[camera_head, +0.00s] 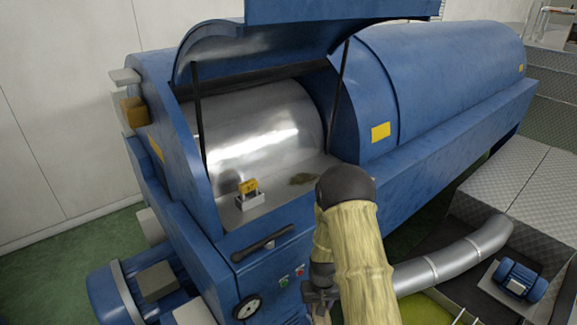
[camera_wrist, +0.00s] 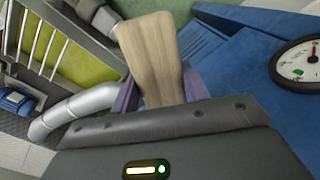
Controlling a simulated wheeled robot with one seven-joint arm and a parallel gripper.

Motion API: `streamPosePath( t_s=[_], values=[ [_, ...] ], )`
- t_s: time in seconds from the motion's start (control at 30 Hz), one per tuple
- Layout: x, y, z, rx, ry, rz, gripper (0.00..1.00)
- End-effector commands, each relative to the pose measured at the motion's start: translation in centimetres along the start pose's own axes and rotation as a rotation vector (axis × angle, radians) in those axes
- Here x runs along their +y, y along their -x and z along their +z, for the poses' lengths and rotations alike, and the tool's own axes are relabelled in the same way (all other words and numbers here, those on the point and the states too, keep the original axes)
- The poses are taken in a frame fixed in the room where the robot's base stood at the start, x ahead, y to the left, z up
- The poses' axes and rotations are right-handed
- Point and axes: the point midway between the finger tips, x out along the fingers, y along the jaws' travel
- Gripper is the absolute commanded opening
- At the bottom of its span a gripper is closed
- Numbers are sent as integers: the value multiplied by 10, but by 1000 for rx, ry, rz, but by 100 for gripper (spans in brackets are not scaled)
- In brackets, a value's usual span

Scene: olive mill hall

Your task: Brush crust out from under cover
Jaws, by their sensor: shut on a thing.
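The blue cover (camera_head: 255,42) of the machine is raised, with dark struts beside the opening. Under it, a shiny metal drum (camera_head: 255,135) lies above a pale ledge. A small brownish patch of crust (camera_head: 303,179) sits on that ledge, right of the yellow-tagged latch. My gripper (camera_wrist: 157,92) is shut on a flat wooden handle (camera_wrist: 150,50), seen between its purple fingers. Whether bristles are on it is hidden. In the head view my gripper is low at the bottom, in front of the machine and well below the crust, partly hidden by my sleeved arm.
A latch (camera_head: 248,190) with a yellow tag stands on the ledge. The machine front has a black handle bar (camera_head: 262,243) and a round gauge (camera_head: 247,307). A silver duct (camera_head: 455,257) and a small blue motor (camera_head: 520,281) lie at right.

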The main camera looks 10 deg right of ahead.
Motion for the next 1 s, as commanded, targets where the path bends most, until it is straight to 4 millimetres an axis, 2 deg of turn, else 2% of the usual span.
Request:
streamPosePath(
  t_s=[0.27,0.37,0.7,1.0],
  values=[
    [1,1,0,0,-1,0,27],
    [1,7,0,0,-1,0,27],
    [1,65,0,0,-1,0,27],
    [0,99,0,0,-1,0,27]
  ],
)
